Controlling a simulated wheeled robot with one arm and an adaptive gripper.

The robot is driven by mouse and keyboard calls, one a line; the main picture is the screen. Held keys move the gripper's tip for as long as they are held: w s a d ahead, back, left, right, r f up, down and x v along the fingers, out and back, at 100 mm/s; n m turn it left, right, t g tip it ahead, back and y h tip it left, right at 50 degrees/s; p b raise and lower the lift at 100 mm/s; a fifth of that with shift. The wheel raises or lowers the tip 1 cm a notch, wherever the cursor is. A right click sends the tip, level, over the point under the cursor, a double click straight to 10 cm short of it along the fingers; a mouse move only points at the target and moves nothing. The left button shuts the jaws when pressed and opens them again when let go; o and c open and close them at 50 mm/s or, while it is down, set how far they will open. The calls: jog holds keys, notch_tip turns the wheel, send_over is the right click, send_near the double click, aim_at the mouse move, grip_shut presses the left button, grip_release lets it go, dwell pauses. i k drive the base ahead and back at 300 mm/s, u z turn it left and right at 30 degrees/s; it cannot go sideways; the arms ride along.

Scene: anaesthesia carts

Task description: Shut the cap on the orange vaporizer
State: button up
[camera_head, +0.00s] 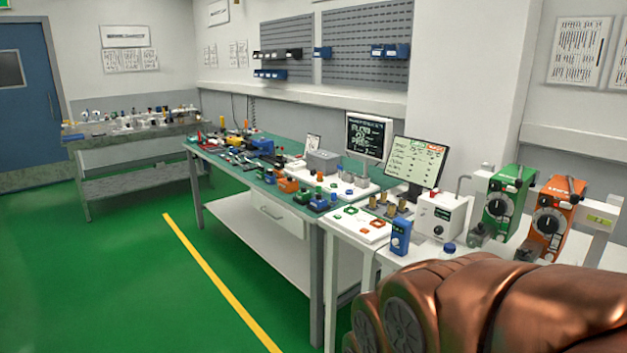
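The orange vaporizer (551,222) stands at the right of the white bench, mounted beside a green vaporizer (497,208). It has a dark round dial on its front and a small grey-and-black fitting low on its left side. I cannot make out its cap or tell whether the cap is open. A copper-coloured part of my arm fills the lower right and covers the area just below the orange vaporizer. My gripper's fingers are not in view.
A white box unit (441,217), a blue device (401,237) and a white tray (358,226) stand left of the vaporizers. Two screens stand behind. A long green-topped table (228,163) holds many parts. The green floor (120,270) at left is clear.

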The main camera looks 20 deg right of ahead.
aim_at(522, 255)
jog(key=z, duration=1.8)
jog(key=i, duration=0.4)
jog(key=u, duration=1.8)
